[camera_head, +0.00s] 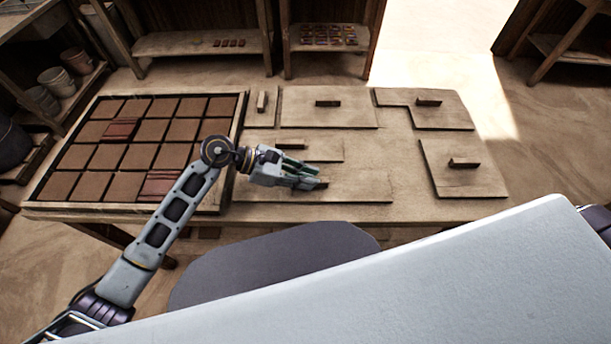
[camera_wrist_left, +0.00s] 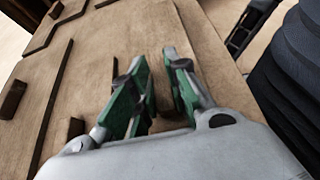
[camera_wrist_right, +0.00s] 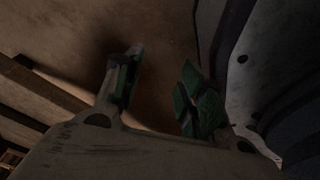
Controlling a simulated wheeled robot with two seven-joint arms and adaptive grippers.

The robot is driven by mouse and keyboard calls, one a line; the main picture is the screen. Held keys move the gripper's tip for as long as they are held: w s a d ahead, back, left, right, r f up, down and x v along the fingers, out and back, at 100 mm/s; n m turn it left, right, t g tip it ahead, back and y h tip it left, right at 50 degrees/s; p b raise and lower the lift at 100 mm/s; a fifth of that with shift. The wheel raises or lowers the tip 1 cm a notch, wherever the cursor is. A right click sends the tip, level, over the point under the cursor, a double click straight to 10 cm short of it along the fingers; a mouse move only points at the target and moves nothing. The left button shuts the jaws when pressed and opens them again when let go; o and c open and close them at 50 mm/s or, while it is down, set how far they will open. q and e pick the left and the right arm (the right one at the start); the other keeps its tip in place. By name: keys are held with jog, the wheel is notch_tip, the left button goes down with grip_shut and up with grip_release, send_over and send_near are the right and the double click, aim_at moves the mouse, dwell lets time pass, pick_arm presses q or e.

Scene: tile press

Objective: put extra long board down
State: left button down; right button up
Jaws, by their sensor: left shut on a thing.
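The extra long board (camera_head: 362,190) is a flat pale wooden plank along the front of the table, right of the tile tray. It looks level, lying on or very close to the tabletop; a small gap cannot be ruled out. My left gripper (camera_head: 314,182) is over it, shut on its small dark handle, which the fingers mostly hide. In the left wrist view the green-padded fingers (camera_wrist_left: 160,75) point along the board (camera_wrist_left: 150,25). My right gripper (camera_wrist_right: 160,75) shows only in its own dark wrist view, fingers apart, with nothing seen between them.
A tray (camera_head: 241,110) of brown tiles, a few of them reddish, fills the table's left side. Other handled boards lie behind and right: a medium board (camera_head: 325,152), a long board (camera_head: 350,115), a notched board (camera_head: 450,115) and a square board (camera_head: 475,183). Bare tabletop (camera_head: 395,140) lies between them.

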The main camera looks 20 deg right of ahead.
jog(key=shift+w, duration=0.1)
pick_arm(q)
jog(key=shift+f, duration=0.1)
jog(key=c, duration=1.4)
grip_release()
jog(key=shift+o, duration=0.2)
pick_arm(e)
jog(key=shift+w+a+r, duration=0.1)
jog(key=shift+w+a, duration=0.1)
jog(key=shift+w, duration=0.05)
jog(key=shift+s, duration=0.15)
pick_arm(q)
jog(key=shift+a+r, duration=0.15)
jog(key=shift+r, duration=0.05)
jog(key=v, duration=1)
jog(key=shift+w+a, duration=0.1)
jog(key=shift+a, duration=0.05)
jog(key=shift+w+a+r, duration=0.15)
jog(key=shift+a+r, duration=0.25)
jog(key=shift+a, duration=0.15)
pick_arm(e)
jog(key=shift+w, duration=0.25)
